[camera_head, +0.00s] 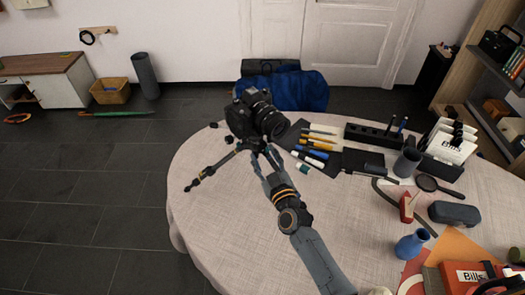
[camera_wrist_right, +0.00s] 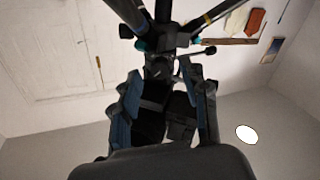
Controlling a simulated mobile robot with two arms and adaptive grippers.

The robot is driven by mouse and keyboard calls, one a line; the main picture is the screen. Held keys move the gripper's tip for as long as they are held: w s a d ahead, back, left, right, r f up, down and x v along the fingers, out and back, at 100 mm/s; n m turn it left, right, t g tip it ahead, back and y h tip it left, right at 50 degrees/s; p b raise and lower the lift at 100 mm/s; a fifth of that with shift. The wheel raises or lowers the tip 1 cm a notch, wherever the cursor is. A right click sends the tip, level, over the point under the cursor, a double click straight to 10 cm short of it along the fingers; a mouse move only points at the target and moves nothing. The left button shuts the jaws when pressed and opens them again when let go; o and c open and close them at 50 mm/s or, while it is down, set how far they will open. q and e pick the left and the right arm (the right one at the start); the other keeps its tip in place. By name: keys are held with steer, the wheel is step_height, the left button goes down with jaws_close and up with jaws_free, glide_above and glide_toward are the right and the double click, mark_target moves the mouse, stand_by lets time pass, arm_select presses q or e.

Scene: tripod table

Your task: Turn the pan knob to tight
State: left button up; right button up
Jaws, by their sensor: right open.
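A black camera (camera_head: 256,115) with a large lens sits on a small black tripod (camera_head: 228,162) on the round table. My right gripper (camera_head: 263,162) is just below the camera, at the tripod head, with its fingers open. In the right wrist view my open fingers (camera_wrist_right: 168,95) stand on either side of the dark tripod head (camera_wrist_right: 158,68), and tripod legs spread above it. A small dark knob on a stalk (camera_wrist_right: 183,75) shows near one finger; I cannot tell whether it is the pan knob. Contact is unclear. My left gripper is out of view.
The round table (camera_head: 215,225) has a light cloth, clear at its front left. Pens and pencils (camera_head: 315,145) lie right of the camera. A blue bag (camera_head: 300,90) is behind.

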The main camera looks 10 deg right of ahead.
steer(key=shift+w+a, duration=0.15)
steer(key=shift+w, duration=0.8)
jaws_close()
steer(key=shift+m, duration=1.5)
jaws_free()
